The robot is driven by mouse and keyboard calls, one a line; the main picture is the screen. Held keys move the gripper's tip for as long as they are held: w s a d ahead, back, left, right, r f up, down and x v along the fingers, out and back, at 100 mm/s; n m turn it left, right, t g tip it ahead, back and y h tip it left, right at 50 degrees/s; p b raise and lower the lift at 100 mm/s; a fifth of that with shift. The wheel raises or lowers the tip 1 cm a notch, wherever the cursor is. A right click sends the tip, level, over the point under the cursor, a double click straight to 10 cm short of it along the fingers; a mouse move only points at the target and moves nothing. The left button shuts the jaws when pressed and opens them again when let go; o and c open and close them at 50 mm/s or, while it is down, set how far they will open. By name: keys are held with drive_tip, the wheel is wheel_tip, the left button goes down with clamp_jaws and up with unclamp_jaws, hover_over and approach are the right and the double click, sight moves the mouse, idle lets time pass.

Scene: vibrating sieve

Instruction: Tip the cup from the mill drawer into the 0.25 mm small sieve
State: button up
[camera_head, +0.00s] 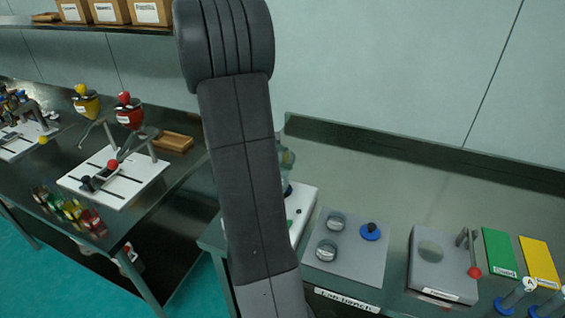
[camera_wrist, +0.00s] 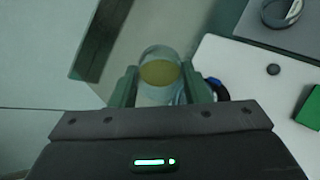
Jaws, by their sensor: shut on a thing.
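In the wrist view my gripper (camera_wrist: 160,84) is shut on a clear cup (camera_wrist: 160,97), with one green finger on each side. Yellowish-brown material (camera_wrist: 159,73) shows inside the cup. A blue ring-shaped part (camera_wrist: 219,89) shows just right of the right finger, partly hidden. In the head view my arm hides most of the gripper; a pale greenish, glassy part (camera_head: 286,157) shows at its right edge, above a white unit (camera_head: 303,207). I cannot tell which part is the 0.25 mm small sieve.
A grey plate (camera_head: 358,266) right of the white unit holds two round glassy pieces and a blue piece (camera_head: 371,233). Farther right are a grey device (camera_head: 440,262) with a red knob and green and yellow mats. Red (camera_head: 129,117) and yellow (camera_head: 87,105) mills stand on the left bench.

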drive_tip(key=shift+s+a+f+t+h+b, duration=0.15)
drive_tip(key=shift+t+h+b, duration=0.4)
drive_tip(key=shift+b, duration=0.85)
drive_tip(key=shift+a+f+t+h+b, duration=0.1)
drive_tip(key=shift+f+t+h+b, duration=0.4)
drive_tip(key=shift+b, duration=0.9)
drive_tip(key=shift+s+a+t+h+b, duration=0.1)
drive_tip(key=shift+t+h+b, duration=0.25)
drive_tip(key=shift+h+b, duration=0.75)
drive_tip(key=shift+b, duration=1.05)
drive_tip(key=t+h+b, duration=0.1)
drive_tip(key=b, duration=0.2)
drive_tip(key=t+h+b, duration=0.1)
drive_tip(key=b, duration=0.3)
drive_tip(key=shift+s+a, duration=0.15)
drive_tip(key=shift+a, duration=0.05)
drive_tip(key=shift+r+t+h+b, duration=0.1)
drive_tip(key=shift+t+h+b, duration=0.3)
drive_tip(key=shift+b, duration=0.35)
drive_tip(key=shift+s+a, duration=0.1)
drive_tip(key=shift+a, duration=0.05)
